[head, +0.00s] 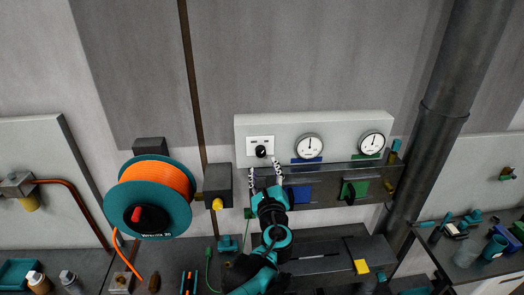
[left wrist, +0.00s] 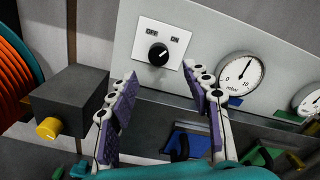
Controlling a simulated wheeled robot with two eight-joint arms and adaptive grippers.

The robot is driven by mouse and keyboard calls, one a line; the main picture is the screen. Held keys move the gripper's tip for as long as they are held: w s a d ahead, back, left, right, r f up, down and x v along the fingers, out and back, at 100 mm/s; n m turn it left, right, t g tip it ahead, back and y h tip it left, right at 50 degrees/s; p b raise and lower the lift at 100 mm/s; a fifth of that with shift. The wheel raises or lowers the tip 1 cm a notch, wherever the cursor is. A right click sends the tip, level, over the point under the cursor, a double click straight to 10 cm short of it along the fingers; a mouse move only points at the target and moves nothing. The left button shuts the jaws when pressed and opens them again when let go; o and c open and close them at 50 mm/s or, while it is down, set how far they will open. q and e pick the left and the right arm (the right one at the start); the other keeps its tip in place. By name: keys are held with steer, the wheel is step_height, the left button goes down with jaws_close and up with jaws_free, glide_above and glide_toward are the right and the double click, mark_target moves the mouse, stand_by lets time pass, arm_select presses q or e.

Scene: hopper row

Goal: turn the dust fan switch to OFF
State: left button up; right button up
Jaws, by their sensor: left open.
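The dust fan switch is a black rotary knob (head: 261,151) on a white plate at the left end of a pale panel. In the left wrist view the knob (left wrist: 158,54) has OFF printed at its upper left and ON at its upper right. Its pale mark seems to lean up and right, towards ON. My left gripper (head: 264,172) is open and empty just below the plate. In the left wrist view its two purple-padded fingers (left wrist: 161,84) stand apart, below and to either side of the knob, not visibly touching it. My right gripper is out of view.
Two round gauges (head: 310,147) (head: 372,142) sit right of the switch. A dark box with a yellow knob (head: 217,192) and an orange hose reel (head: 155,190) are to its left. A dark rail with blue and green parts (head: 354,189) runs below the panel.

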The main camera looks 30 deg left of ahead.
mark_target(262, 154)
arm_select(q)
steer(key=x, duration=0.7)
steer(key=shift+w+a+b, duration=0.1)
steer(key=shift+b, duration=0.2)
jaws_close()
